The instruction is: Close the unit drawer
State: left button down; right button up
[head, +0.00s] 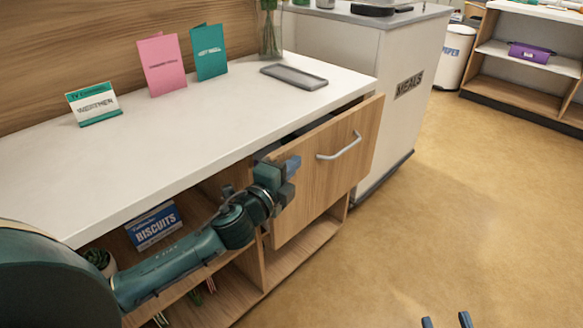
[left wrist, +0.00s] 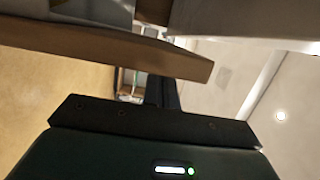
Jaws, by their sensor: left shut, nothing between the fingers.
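The unit drawer (head: 325,170) is partly open. Its wooden front stands out from the unit, with a dark gap behind its top edge, and it carries a grey bar handle (head: 340,147). My left gripper (head: 292,165) is shut and empty at the left end of the drawer front, left of the handle. I cannot tell whether it touches the wood. In the left wrist view the shut fingers (left wrist: 162,92) overlap a wooden panel edge (left wrist: 110,42), which appears to be the drawer front. My right gripper (head: 446,321) shows only its two separated fingertips at the bottom, over the floor.
A biscuits box (head: 153,226) sits on the open shelf below, behind my left arm. A meals cart (head: 400,90) stands to the right. The floor in front is clear.

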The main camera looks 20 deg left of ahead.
jog(key=shift+r, duration=0.1)
pick_arm(q)
jog(key=a, duration=0.1)
jog(key=w+a, duration=0.1)
jog(key=shift+a+p, duration=0.3)
pick_arm(e)
jog(key=shift+w+d+r, duration=0.2)
jog(key=shift+f, duration=0.1)
pick_arm(q)
jog(key=shift+d, duration=0.1)
pick_arm(e)
jog(key=shift+s, duration=0.1)
